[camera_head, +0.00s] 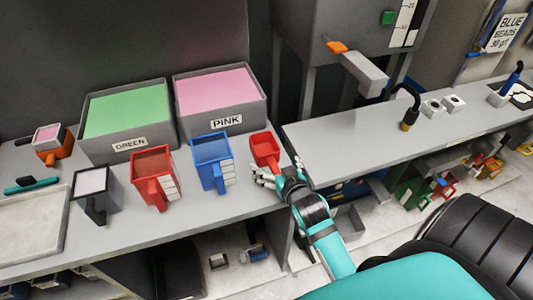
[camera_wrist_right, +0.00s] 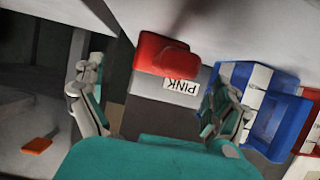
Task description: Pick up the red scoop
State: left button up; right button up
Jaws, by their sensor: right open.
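The red scoop (camera_head: 265,149) lies near the right end of the left bench, right of a blue cup and in front of the PINK bin. My right gripper (camera_head: 279,176) is open at the bench's edge, just on the near side of the scoop. In the wrist view, which looks upside down, the red scoop (camera_wrist_right: 160,52) shows beyond and between the two spread fingers of my right gripper (camera_wrist_right: 158,103). The fingers look apart from it and nothing is between them. My left gripper is not in view.
The blue cup (camera_head: 211,160) stands close left of the scoop, with a red cup (camera_head: 153,176) beyond it. The GREEN bin (camera_head: 115,150) and PINK bin (camera_head: 226,122) stand behind. A gap separates this bench from the right bench (camera_head: 330,140), which has an orange-tipped press above.

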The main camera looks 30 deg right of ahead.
aim_at(271, 159)
jog(key=x, duration=0.2)
jog(key=p+x, duration=0.1)
jog(key=x, duration=0.3)
jog(key=shift+r, duration=0.3)
jog(key=shift+c, duration=0.8)
jog(key=c, duration=1.2)
